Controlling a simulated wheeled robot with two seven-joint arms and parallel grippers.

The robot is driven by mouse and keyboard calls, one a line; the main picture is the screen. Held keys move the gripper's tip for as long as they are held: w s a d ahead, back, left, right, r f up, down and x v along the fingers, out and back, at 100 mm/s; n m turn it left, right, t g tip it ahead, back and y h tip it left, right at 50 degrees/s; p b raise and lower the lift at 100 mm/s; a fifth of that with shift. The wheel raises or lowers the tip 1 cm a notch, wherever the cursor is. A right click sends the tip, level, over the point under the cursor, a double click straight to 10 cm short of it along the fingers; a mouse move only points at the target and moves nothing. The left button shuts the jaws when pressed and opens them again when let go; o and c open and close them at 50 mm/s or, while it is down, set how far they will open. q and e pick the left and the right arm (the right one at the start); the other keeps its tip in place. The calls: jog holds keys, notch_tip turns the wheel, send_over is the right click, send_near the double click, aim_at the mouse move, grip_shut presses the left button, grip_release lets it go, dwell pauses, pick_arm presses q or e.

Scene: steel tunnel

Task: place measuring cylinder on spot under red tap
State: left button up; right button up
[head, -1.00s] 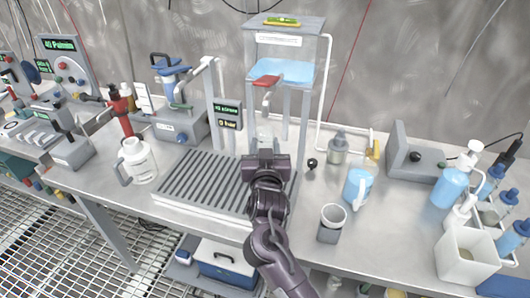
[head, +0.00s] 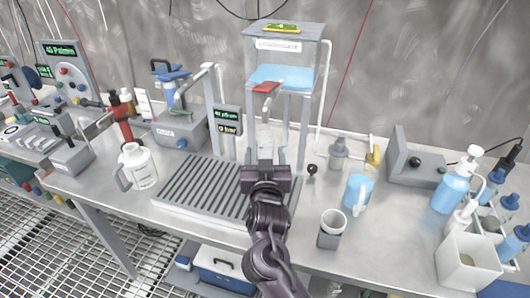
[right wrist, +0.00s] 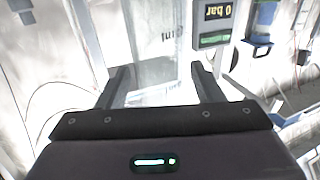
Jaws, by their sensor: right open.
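The clear measuring cylinder (head: 264,139) stands upright beneath the red tap (head: 266,88), at the back of the slatted drip tray (head: 190,186). The gripper partly covers its lower part in the head view, so its base and the spot are hidden. My right gripper (head: 265,164) is open just in front of the cylinder, on my side. In the right wrist view the open fingers (right wrist: 164,84) flank the clear cylinder (right wrist: 158,50), with a gap on each side. My left gripper is not in view.
A display post (head: 227,118) stands close to the left of the cylinder. A white jug (head: 139,166) is left of the tray. A grey bottle (head: 338,154), blue jug (head: 358,190) and grey-white cup (head: 331,228) stand to the right. Legs of the tank stand (head: 285,60) flank the tap.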

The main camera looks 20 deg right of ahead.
jog(key=v, duration=1)
jog(key=shift+s+b, duration=0.2)
jog(key=shift+b, duration=0.2)
